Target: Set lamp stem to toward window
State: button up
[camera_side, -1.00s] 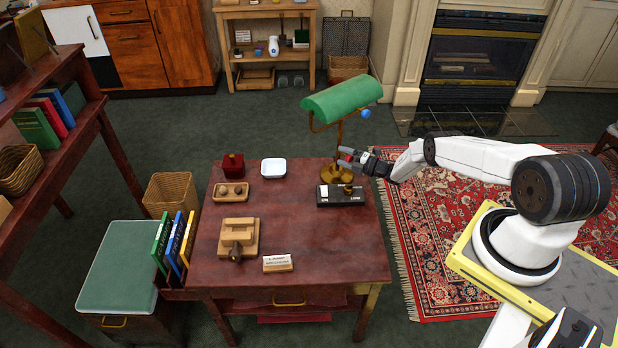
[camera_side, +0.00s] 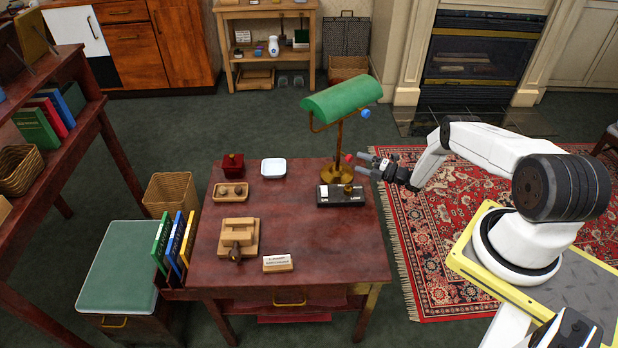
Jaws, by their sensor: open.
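The lamp has a green shade (camera_side: 342,98) on a brass stem (camera_side: 339,143) that rises from a round brass base (camera_side: 337,174) at the back right of the desk. A blue knob (camera_side: 365,113) sits at the right end of the shade. A small red knob (camera_side: 349,157) shows on the stem low down. My gripper (camera_side: 360,164) is open and empty, its fingers pointing left toward the stem, just right of the red knob. It appears apart from the lamp. No window is in view.
A white dish (camera_side: 273,168), a wooden tray (camera_side: 231,192), a red box (camera_side: 233,163) and a small sign (camera_side: 278,263) are on the desk. The desk's middle (camera_side: 300,225) is clear.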

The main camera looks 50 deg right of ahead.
jog(key=shift+s+d, duration=0.15)
jog(key=shift+s, duration=0.4)
jog(key=shift+r, duration=0.15)
jog(key=c, duration=0.8)
jog(key=shift+w+d+r, duration=0.15)
jog(key=shift+d+r, duration=0.05)
grip_shut()
jog(key=w+d+r+n+g, duration=0.2)
jog(key=d+r+n+g, duration=0.15)
jog(key=r, duration=0.35)
jog(key=s+d+r+n+g+h, duration=0.1)
jog(key=s+r+n+g+h, duration=0.2)
jog(key=r, duration=0.8)
jog(key=s+d+r+n+g+h, duration=0.2)
jog(key=s+r+n, duration=0.5)
jog(key=r, duration=0.4)
jog(key=shift+s+r+g+h, duration=0.4)
jog(key=shift+s+g, duration=0.05)
jog(key=shift+s, duration=0.25)
